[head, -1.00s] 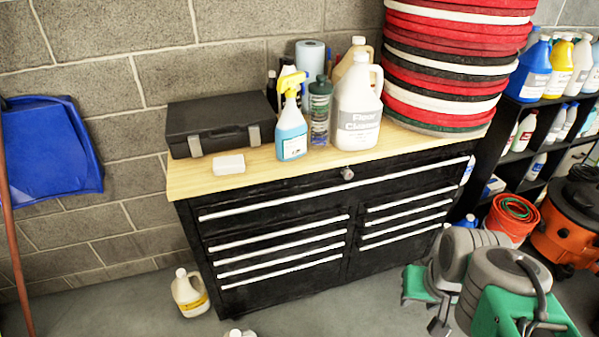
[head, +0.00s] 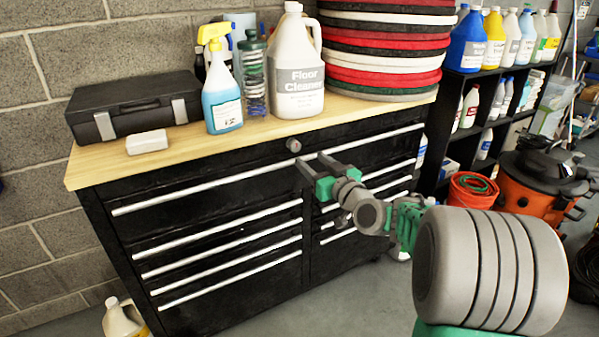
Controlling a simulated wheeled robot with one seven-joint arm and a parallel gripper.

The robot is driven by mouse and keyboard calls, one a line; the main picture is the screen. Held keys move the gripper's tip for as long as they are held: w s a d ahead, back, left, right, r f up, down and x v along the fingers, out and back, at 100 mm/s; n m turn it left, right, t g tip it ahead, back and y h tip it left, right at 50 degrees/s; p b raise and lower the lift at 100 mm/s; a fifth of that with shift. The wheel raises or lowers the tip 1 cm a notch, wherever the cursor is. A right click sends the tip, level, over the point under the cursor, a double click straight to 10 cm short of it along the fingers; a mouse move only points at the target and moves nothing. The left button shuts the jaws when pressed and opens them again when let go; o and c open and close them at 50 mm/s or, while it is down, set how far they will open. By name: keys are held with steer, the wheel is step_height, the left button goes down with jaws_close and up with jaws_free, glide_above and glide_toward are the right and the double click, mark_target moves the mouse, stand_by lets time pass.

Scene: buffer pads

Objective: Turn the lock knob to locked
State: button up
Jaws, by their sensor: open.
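The lock knob (head: 293,146) is a small round grey knob on the upper front of the black tool cabinet (head: 235,256), just under the wooden top. My gripper (head: 314,162) is open and empty in front of the cabinet, slightly right of and below the knob in the picture. Its fingers point toward the cabinet front near the top drawer handle. I see no contact with the knob. The knob's turn angle is too small to tell.
On the wooden top (head: 97,168) stand a black case (head: 135,108), a white block (head: 147,141), a spray bottle (head: 221,90), a floor cleaner jug (head: 296,65) and stacked pads (head: 385,45). An orange vacuum (head: 535,180) stands at the right.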

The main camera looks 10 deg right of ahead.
mark_target(296, 147)
steer(key=x, duration=0.7)
steer(key=shift+w+r, duration=0.15)
steer(key=shift+w, duration=0.1)
steer(key=shift+c, duration=0.2)
jaws_close()
